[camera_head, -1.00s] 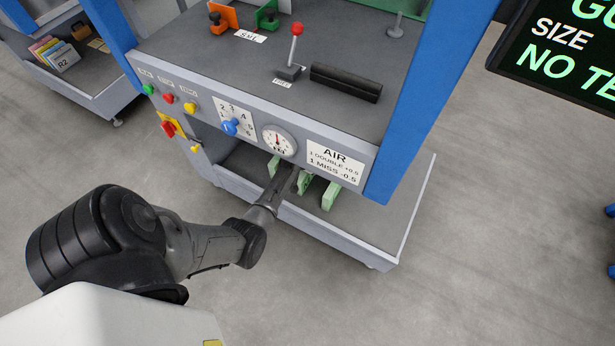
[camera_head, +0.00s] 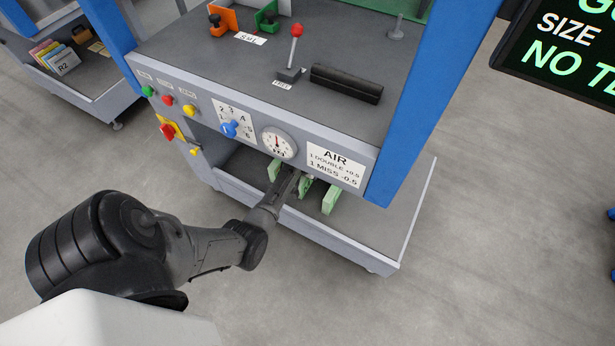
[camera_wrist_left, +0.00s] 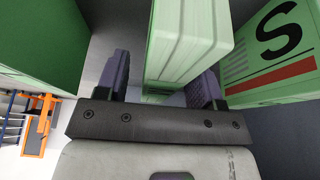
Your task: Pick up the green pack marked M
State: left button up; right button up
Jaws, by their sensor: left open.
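Three green packs stand on the lower shelf (camera_head: 378,247) of the machine. In the left wrist view the middle pack (camera_wrist_left: 188,40) stands edge-on between the two fingers of my left gripper (camera_wrist_left: 164,88). Its marked face does not show, so I cannot read a letter on it. The pack to its right (camera_wrist_left: 262,75) shows a black S and a red bar. The pack to its left (camera_wrist_left: 38,45) is in shade, with no letter visible. In the head view my left gripper (camera_head: 293,178) reaches under the front panel among the packs, open. The right gripper is not in view.
The front panel (camera_head: 200,110) with buttons, a dial and a gauge overhangs the shelf. A blue post (camera_head: 425,110) rises at the right. The shelf's right end is clear. Another stand (camera_head: 85,80) holds a rack marked R2.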

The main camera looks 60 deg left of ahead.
pick_arm(q)
jog(key=shift+c, duration=0.3)
grip_shut()
dwell(0.5)
